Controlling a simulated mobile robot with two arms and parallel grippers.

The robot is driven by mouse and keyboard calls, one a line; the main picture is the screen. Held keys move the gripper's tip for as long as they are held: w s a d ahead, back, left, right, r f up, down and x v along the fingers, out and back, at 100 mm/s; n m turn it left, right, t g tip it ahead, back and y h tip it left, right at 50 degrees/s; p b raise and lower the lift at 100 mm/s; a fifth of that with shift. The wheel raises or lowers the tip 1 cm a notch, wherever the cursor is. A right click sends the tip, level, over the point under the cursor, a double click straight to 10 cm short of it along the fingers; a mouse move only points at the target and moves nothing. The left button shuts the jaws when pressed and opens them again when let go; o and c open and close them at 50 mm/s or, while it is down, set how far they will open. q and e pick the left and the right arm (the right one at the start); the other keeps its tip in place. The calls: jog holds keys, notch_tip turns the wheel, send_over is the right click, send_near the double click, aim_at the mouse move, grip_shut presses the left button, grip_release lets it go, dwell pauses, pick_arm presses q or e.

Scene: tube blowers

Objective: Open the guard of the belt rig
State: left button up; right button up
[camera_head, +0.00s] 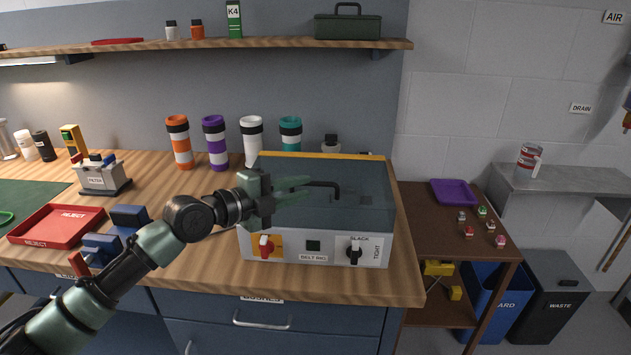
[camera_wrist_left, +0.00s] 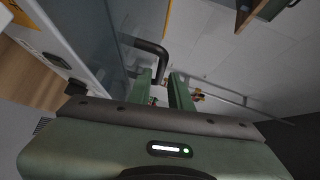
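The belt rig (camera_head: 318,258) is a pale box on the bench with a red knob, a green square and a black slack/tight knob on its front. Its guard (camera_head: 345,205) is a clear, bluish cover with a yellow strip along the top back edge, and it looks closed. A black bent handle (camera_head: 335,186) sticks out from the guard; it also shows in the left wrist view (camera_wrist_left: 152,47). My left gripper (camera_head: 306,188) is in front of the guard, just left of the handle. In the wrist view its green fingers (camera_wrist_left: 162,80) are apart, with the handle just beyond them. My right gripper does not show.
Several tumblers (camera_head: 215,142) stand behind and left of the rig. A red reject tray (camera_head: 58,224) and blue fixtures (camera_head: 128,216) lie on the bench at left. A brown side table (camera_head: 490,235) with a purple tray stands at right.

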aim_at(316, 185)
pick_arm(q)
jog(key=p+x, duration=0.1)
jog(key=x, duration=0.4)
jog(key=shift+c, duration=0.3)
grip_shut()
jog(key=shift+f, duration=0.1)
dwell(1.0)
